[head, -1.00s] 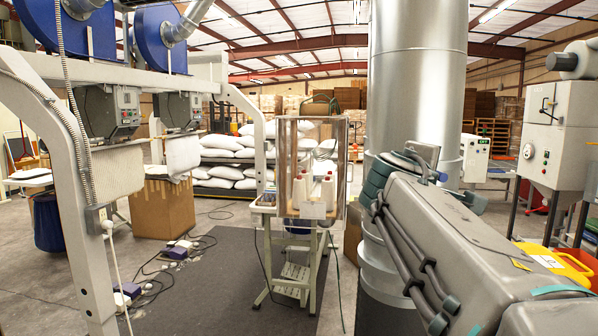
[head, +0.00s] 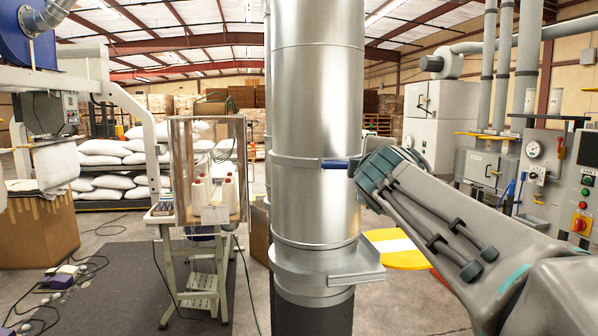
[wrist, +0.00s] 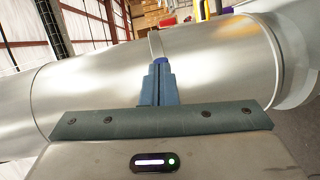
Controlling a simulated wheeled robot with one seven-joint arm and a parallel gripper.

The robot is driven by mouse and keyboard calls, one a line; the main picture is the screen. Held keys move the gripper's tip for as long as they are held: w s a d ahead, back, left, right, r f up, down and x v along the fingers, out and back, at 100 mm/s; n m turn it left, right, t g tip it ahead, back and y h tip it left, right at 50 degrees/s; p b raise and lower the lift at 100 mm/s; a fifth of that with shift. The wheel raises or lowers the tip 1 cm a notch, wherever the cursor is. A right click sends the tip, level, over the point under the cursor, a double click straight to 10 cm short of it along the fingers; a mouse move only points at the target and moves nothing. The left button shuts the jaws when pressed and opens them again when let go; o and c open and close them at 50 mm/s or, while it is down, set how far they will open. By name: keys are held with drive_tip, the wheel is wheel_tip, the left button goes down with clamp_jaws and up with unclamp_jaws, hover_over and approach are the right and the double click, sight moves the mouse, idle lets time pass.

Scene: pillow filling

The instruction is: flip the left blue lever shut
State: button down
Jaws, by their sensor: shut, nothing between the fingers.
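A tall silver pipe (head: 313,105) stands in front of me, with a metal band around its middle. A short blue lever (head: 335,164) lies level across the band in the head view, its right end close to my arm's end. No second lever is clear. In the wrist view the pipe (wrist: 90,75) runs sideways, and the blue lever (wrist: 160,61) shows just past my fingertips. My gripper (wrist: 158,76) is shut and empty, pointing at the lever. I cannot tell whether it touches. In the head view my fingers are hard to make out behind the wrist.
A clear-walled cabinet with thread cones on a stand (head: 207,175) is left of the pipe. A grey control panel (head: 570,175) with gauge and buttons is at right. A yellow round object (head: 398,250) is low behind my arm. A metal ledge (head: 345,275) juts from the lower pipe.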

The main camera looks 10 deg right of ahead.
drive_tip(key=shift+w+d, duration=0.7)
drive_tip(key=shift+w, duration=0.25)
drive_tip(key=shift+d+r, duration=0.1)
drive_tip(key=s+d+r, duration=0.1)
drive_tip(key=s+d, duration=0.4)
drive_tip(key=s, duration=0.6)
drive_tip(key=shift+s+d+r, duration=0.3)
drive_tip(key=shift+s+r, duration=0.05)
